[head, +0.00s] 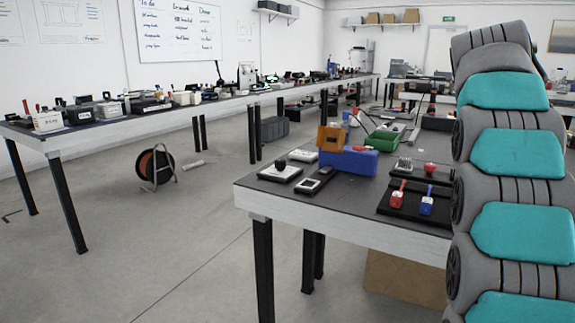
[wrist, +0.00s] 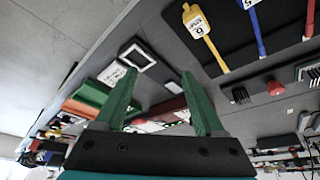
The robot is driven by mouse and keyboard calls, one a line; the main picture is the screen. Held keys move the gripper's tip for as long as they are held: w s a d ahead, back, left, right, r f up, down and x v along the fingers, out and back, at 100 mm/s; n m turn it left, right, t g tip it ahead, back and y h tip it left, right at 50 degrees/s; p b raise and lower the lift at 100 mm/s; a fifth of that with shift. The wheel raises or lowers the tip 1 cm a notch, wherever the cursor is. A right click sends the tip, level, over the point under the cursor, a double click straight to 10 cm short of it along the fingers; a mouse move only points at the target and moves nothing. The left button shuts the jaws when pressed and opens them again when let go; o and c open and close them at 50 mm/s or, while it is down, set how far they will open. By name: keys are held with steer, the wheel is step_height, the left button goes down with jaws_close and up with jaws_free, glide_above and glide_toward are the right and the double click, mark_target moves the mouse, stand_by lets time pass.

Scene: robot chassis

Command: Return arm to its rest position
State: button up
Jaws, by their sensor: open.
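My arm, grey with teal panels, rises along the right side of the head view. My gripper is outside that view. In the wrist view my gripper (wrist: 165,100) has two green fingers, spread apart with nothing between them. That view is tilted, and the workbench with its tools lies beyond the fingertips. The fingers touch nothing that I can see.
A near workbench (head: 258,199) holds a blue box (head: 350,162), an orange piece (head: 330,138) and a dark board with red and blue tools (head: 426,205). A long bench (head: 100,131) runs along the left wall. A cable reel (head: 155,167) stands on the open floor.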

steer(key=s+a+f+n+g+y, duration=0.1)
steer(key=s+a+f+n, duration=0.4)
steer(key=a, duration=0.4)
steer(key=s+a+f+n+y, duration=0.1)
steer(key=s+a+f+n, duration=0.3)
steer(key=s+a+f, duration=0.35)
steer(key=s+a+f+n, duration=0.2)
steer(key=s+a+f, duration=0.2)
steer(key=s, duration=0.3)
steer(key=s+a+f+n+g+y, duration=0.1)
steer(key=s+a+f+n, duration=0.1)
steer(key=s+a+f, duration=0.2)
steer(key=s+a+f+n+y, duration=0.1)
steer(key=s+a+f, duration=0.4)
steer(key=s, duration=0.5)
step_height(320, 180, down, 2)
steer(key=shift+f+n+g, duration=0.1)
steer(key=shift+n+g, duration=0.3)
steer(key=shift+n, duration=0.3)
